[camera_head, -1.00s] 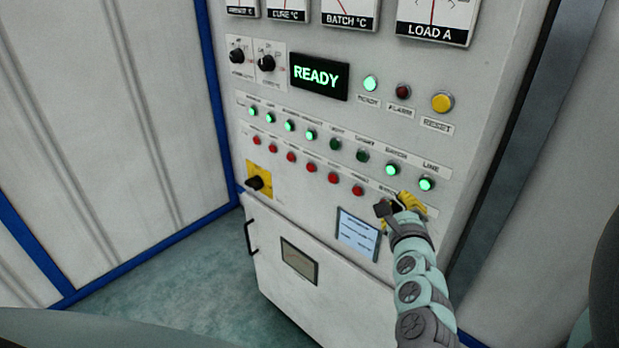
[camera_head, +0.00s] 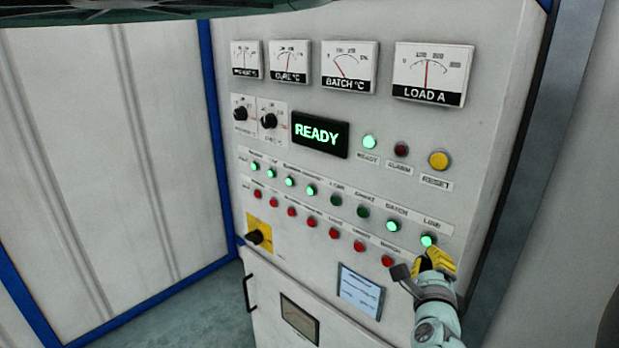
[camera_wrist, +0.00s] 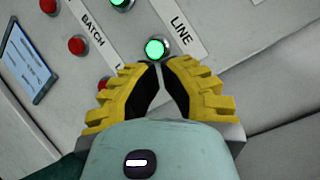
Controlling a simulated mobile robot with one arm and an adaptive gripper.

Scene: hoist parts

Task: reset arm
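My gripper (camera_head: 436,257) is at the right side of the control panel (camera_head: 480,130), just below the lit green LINE button (camera_head: 428,240). Nothing shows between the tips. The green LINE button (camera_wrist: 155,48) is just beyond the tips; I cannot tell whether they touch it. The red button below LINE is hidden behind my gripper in the head view.
The panel carries rows of green and red buttons, a READY display (camera_head: 320,134), a yellow RESET button (camera_head: 438,160) and a yellow-plated rotary switch (camera_head: 258,236). A black door handle (camera_head: 248,293) sticks out at lower left. Open floor (camera_head: 190,320) lies left of the cabinet.

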